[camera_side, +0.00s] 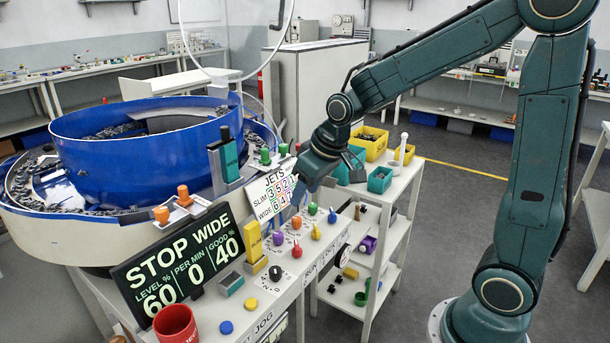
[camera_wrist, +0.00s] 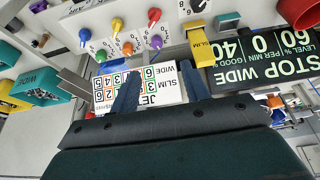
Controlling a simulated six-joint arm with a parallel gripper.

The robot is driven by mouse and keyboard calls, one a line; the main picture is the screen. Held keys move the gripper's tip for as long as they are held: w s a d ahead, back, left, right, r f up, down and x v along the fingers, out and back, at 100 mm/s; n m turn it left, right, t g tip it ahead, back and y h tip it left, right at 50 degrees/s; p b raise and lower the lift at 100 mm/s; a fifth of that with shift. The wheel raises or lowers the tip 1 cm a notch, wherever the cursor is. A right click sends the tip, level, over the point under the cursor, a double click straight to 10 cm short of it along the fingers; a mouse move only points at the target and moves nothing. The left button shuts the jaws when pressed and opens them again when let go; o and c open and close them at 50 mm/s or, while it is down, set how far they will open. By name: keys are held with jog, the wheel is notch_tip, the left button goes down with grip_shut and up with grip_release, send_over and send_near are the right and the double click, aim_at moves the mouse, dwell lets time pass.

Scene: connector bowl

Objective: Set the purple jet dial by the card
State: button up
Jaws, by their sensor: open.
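The purple jet dial (camera_side: 278,238) sits on the white panel, at the end of the back row beside the orange and green dials. It shows in the wrist view (camera_wrist: 157,42) too; its setting is too small to read. The JETS card (camera_side: 262,210) stands behind the dials, with SLIM and WIDE rows of coloured numbers; it is upside down in the wrist view (camera_wrist: 164,93), partly covered by a finger. My gripper (camera_side: 306,183) is above the panel near the card, fingers apart. In the wrist view the gripper (camera_wrist: 158,78) is empty, and the purple dial lies beyond its fingertips.
Red (camera_side: 297,249), yellow (camera_side: 316,231) and blue (camera_side: 332,215) dials form the front row. A yellow SLIM block (camera_side: 253,242) stands left of the purple dial. A display (camera_side: 180,264) reads STOP WIDE. The blue bowl (camera_side: 150,160) is behind; a red cup (camera_side: 176,325) is at front.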

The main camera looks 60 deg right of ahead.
aim_at(280, 235)
jog(key=w+f, duration=0.1)
jog(key=f, duration=0.1)
jog(key=w+d+f, duration=0.1)
jog(key=w+f, duration=0.1)
jog(key=shift+w+d, duration=0.15)
jog(key=shift+w, duration=0.15)
jog(key=shift+x, duration=6.85)
jog(key=shift+s, duration=0.1)
jog(key=c, duration=1)
